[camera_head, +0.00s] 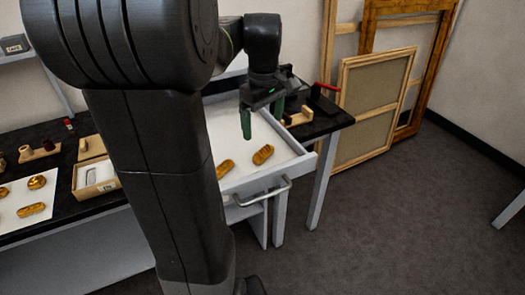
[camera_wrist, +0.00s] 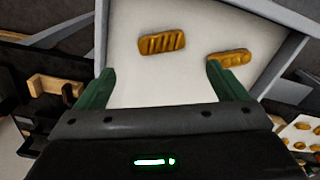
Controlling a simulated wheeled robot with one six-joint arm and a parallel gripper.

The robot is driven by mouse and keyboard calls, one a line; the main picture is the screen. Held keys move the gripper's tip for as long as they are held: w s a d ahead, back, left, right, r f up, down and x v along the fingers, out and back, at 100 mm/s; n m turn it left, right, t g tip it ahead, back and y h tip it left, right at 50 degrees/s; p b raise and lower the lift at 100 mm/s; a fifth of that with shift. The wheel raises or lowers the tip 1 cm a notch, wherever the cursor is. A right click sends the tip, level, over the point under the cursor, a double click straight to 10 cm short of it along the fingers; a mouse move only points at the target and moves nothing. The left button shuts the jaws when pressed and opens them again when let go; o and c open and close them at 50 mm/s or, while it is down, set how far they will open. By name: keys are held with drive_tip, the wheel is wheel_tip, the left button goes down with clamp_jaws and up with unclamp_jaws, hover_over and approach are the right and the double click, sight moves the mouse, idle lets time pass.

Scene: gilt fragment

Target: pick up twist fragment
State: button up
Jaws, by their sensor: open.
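Two gilt fragments lie apart in an open white drawer (camera_head: 292,165). The one with slanting ridges, which looks like the twist fragment (camera_head: 263,154), is the right one in the head view. In the wrist view the twist fragment (camera_wrist: 162,43) is upper left of centre, lying beyond the fingertips. The other fragment (camera_head: 225,168) is at left in the head view, partly beside my arm, and at right in the wrist view (camera_wrist: 230,58). My gripper (camera_head: 262,126) has green fingers, spread and empty, above the drawer. It also shows in the wrist view (camera_wrist: 160,68).
The drawer's raised walls and front handle (camera_head: 263,193) surround the fragments. A dark bench holds a wooden block (camera_head: 299,117) at right, and an open box (camera_head: 94,178) and gilt pieces on white paper (camera_head: 28,207) at left. Frames (camera_head: 375,100) lean on the wall.

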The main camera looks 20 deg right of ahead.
sight(263, 150)
wheel_tip(263, 150, down, 3)
drive_tip(key=shift+s+a+f, duration=0.1)
drive_tip(key=shift+s+f, duration=0.05)
drive_tip(key=shift+f, duration=2.9)
drive_tip(key=shift+c, duration=0.4)
drive_tip(key=c, duration=1)
